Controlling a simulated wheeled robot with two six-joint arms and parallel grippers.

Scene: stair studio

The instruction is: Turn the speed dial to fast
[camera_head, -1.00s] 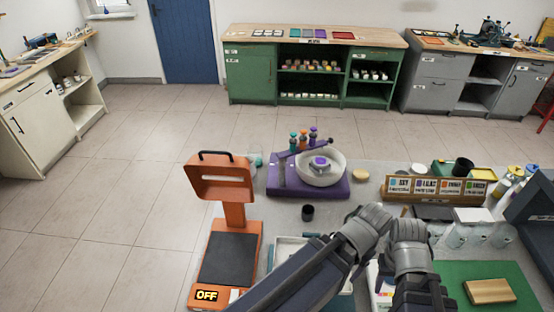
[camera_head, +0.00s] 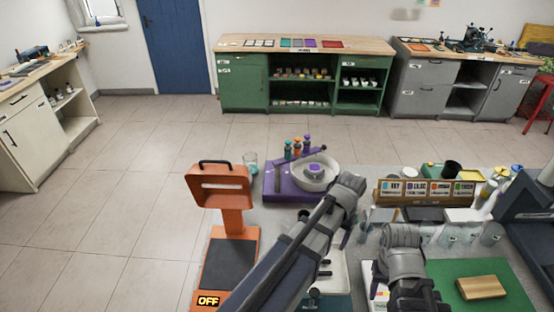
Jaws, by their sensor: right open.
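The purple machine (camera_head: 283,190) stands on the grey worktop, with a round white bowl (camera_head: 331,170) on it and a purple-topped piece (camera_head: 316,169) in the bowl. I cannot make out a speed dial or its setting; my left arm covers part of the machine's right front. My left arm reaches up from the bottom to the machine's right front corner. Its fingers are hidden behind the wrist. My right gripper (camera_head: 402,236) is open, low over the worktop to the right of the left arm and apart from the machine. Its fingertips are hard to make out.
An orange device (camera_head: 232,219) with an OFF display stands left of my left arm. Several small bottles (camera_head: 297,148) stand behind the bowl. A labelled rack (camera_head: 426,190) is at the right. A wooden block (camera_head: 481,287) lies on a green mat (camera_head: 455,268).

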